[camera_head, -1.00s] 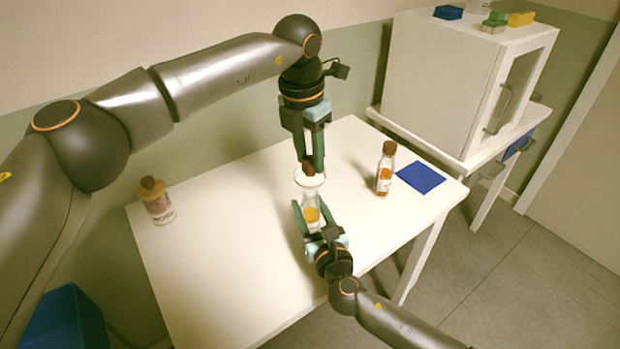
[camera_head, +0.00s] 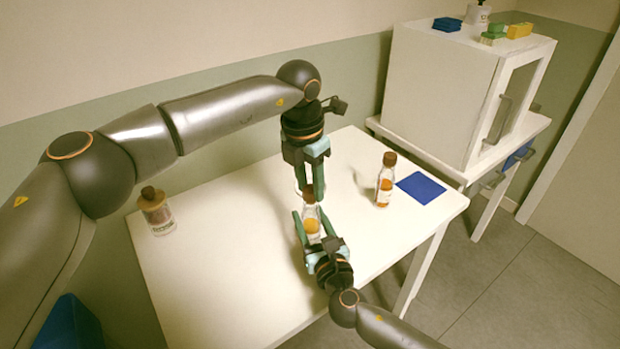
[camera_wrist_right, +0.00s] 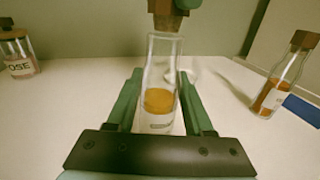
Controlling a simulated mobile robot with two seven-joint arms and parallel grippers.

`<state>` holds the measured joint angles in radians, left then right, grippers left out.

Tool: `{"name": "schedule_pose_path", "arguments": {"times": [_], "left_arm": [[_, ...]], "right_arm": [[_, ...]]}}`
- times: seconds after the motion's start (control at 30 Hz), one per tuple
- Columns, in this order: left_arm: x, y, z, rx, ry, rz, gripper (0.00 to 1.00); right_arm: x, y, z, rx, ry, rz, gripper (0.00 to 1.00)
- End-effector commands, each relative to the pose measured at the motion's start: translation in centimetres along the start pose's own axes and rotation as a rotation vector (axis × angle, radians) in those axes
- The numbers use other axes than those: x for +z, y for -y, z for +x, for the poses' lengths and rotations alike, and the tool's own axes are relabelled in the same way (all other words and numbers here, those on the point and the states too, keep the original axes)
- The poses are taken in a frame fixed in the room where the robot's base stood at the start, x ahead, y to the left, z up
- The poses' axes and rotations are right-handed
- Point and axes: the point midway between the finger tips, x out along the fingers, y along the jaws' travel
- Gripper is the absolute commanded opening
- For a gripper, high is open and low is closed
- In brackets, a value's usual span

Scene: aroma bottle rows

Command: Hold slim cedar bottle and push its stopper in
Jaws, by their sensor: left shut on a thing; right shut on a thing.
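A slim clear bottle (camera_head: 312,226) with amber contents stands upright between the fingers of my right gripper (camera_head: 313,232), which is shut on it. The bottle also shows in the right wrist view (camera_wrist_right: 160,85); its label is too small to read. My left gripper (camera_head: 312,194) points down from above and is shut on a brown stopper (camera_head: 308,196). In the right wrist view the stopper (camera_wrist_right: 167,17) sits at the bottle's mouth, in line with the neck. How deep it sits I cannot tell. Green finger tips partly hide it.
Another stoppered bottle (camera_head: 384,182) with amber contents stands to the right beside a blue mat (camera_head: 421,187). A wider stoppered jar (camera_head: 157,212) stands at the table's left. The white table (camera_head: 230,255) is otherwise clear. A white cabinet (camera_head: 440,95) stands at the back right.

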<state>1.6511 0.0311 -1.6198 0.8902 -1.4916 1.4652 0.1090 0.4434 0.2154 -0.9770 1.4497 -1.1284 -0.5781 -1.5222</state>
Motion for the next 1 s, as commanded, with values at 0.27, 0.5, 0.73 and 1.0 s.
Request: {"name": "schedule_pose_path", "arguments": {"times": [0.27,0.5,0.73,1.0], "left_arm": [[-0.05,-0.03,0.44,0.001,0.001,0.0,0.0],[-0.05,-0.02,0.42,0.001,0.001,0.0,0.0],[-0.08,-0.02,0.64,0.001,0.0,0.0,0.0],[-0.14,-0.03,1.21,0.0,0.0,0.0,0.0]], "right_arm": [[-0.06,-0.02,-0.02,0.0,-0.001,0.0,0.0],[-0.07,-0.02,-0.02,0.001,-0.001,0.0,0.0],[-0.07,-0.02,-0.02,0.001,-0.001,0.001,0.0],[-0.07,-0.02,-0.02,0.001,-0.001,0.001,0.0]]}}
